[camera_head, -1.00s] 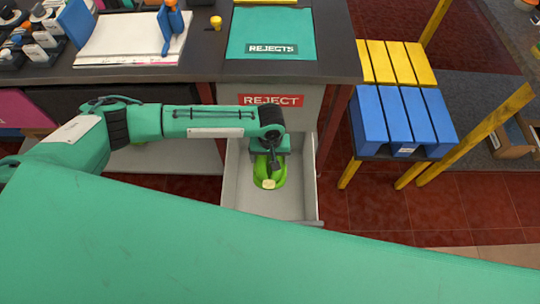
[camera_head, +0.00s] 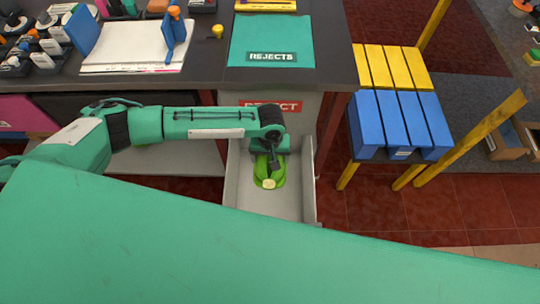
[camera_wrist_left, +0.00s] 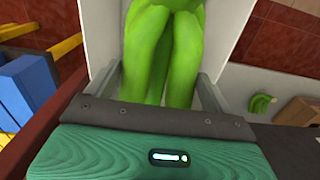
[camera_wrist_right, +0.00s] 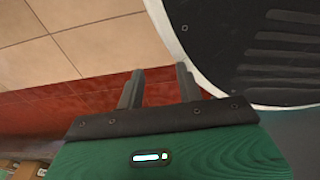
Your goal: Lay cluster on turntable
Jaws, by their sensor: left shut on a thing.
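A green banana cluster (camera_head: 268,182) hangs from my left gripper (camera_head: 270,160), above or inside the pulled-out reject drawer; its exact height is unclear. In the left wrist view, the cluster (camera_wrist_left: 172,55) fills the space between the two fingers, which are shut on it, with its fruits pointing toward the palm. My right gripper (camera_wrist_right: 158,86) shows only in its own wrist view, its fingers apart with nothing between them. I cannot make out a turntable in any view.
The pale drawer (camera_head: 230,187) sits under the REJECT label (camera_head: 284,106). A teal REJECTS mat (camera_head: 270,33) lies on the dark counter. A blue and yellow slatted stand (camera_head: 392,120) is at the right. Another green cluster (camera_wrist_left: 262,103) lies on a surface at the right.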

